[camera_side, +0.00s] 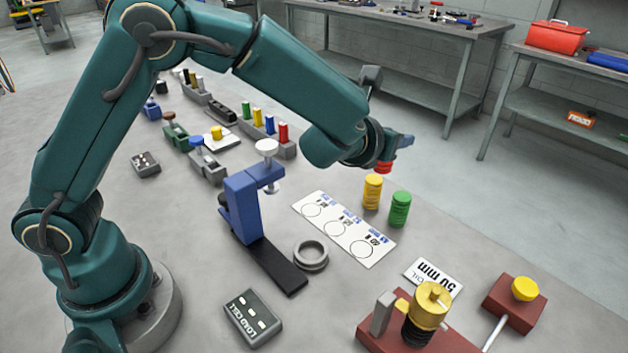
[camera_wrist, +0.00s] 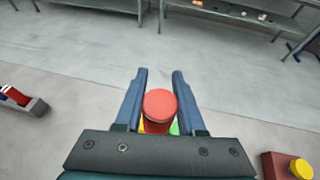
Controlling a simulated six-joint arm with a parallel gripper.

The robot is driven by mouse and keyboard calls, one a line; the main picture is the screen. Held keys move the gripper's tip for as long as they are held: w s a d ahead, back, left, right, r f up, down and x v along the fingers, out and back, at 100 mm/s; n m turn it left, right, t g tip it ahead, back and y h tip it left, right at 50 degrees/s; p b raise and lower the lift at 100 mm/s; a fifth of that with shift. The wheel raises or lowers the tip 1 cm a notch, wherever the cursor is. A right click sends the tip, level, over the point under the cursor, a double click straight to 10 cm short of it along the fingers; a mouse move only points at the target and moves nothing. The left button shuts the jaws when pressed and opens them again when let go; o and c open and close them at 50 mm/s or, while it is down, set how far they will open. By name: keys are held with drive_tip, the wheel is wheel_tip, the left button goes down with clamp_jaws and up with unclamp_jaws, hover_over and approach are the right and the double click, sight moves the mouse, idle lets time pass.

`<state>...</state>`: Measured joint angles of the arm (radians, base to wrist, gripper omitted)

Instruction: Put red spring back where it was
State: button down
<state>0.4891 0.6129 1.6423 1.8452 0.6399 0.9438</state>
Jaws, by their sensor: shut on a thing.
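My gripper (camera_side: 398,142) is shut on the red spring (camera_side: 384,168), held in the air above the table's far edge. In the wrist view the red spring's round top (camera_wrist: 160,102) sits between the two blue fingers of my gripper (camera_wrist: 160,74). A yellow spring (camera_side: 372,192) and a green spring (camera_side: 400,209) stand upright on the table below it, side by side. Bits of yellow and green show under the red spring in the wrist view. A white card (camera_side: 335,222) with three printed circles lies in front of them; its circles are empty.
A blue press stand (camera_side: 243,205) with a white knob and a grey ring (camera_side: 311,256) stand left of the card. A white "50 mm" card (camera_side: 434,277) and a red fixture (camera_side: 380,332) with a yellow cap are nearer. Racks of coloured pieces (camera_side: 262,132) stand behind.

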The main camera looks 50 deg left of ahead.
drive_tip(key=w+a, duration=0.2)
drive_tip(key=a, duration=0.6)
drive_tip(key=shift+a+f, duration=0.2)
drive_tip(key=shift+f, duration=1.6)
drive_tip(key=shift+a+f, duration=0.2)
drive_tip(key=shift+f, duration=1.6)
drive_tip(key=shift+a+f, duration=0.2)
drive_tip(key=shift+f, duration=1.6)
drive_tip(key=shift+f, duration=0.1)
drive_tip(key=c, duration=0.5)
unclamp_jaws()
